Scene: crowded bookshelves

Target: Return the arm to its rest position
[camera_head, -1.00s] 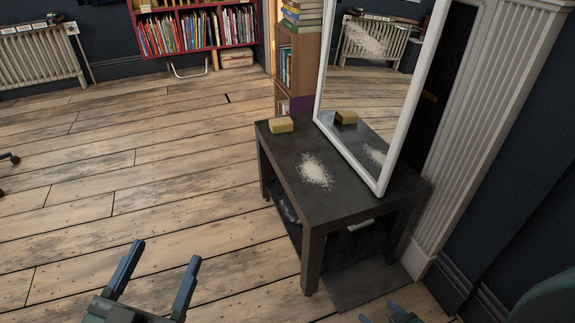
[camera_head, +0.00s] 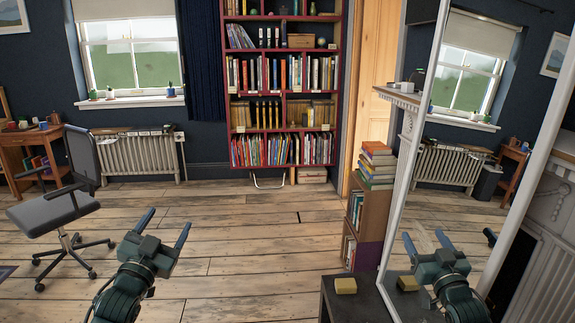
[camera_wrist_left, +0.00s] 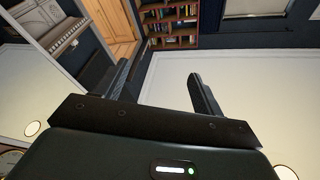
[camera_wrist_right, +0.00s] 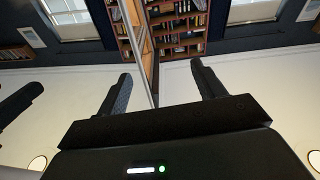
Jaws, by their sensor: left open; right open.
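My left gripper (camera_head: 166,222) is raised at the lower left of the head view, over the wooden floor, with its fingers apart and nothing between them. It also shows open and empty in the left wrist view (camera_wrist_left: 158,75). My right gripper (camera_head: 424,238) is raised at the lower right, in front of the mirror. In the right wrist view it is open and empty (camera_wrist_right: 161,75). A yellow sponge (camera_head: 345,285) lies on the dark side table (camera_head: 358,305), apart from both grippers. The white powder seen earlier on the table is out of view now.
A white-framed mirror (camera_head: 396,225) leans at the right, reflecting the sponge and room. A small bookcase with stacked books (camera_head: 372,205) stands behind the table. A red bookshelf (camera_head: 282,95) is at the back wall, an office chair (camera_head: 60,205) at the left. The middle floor is clear.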

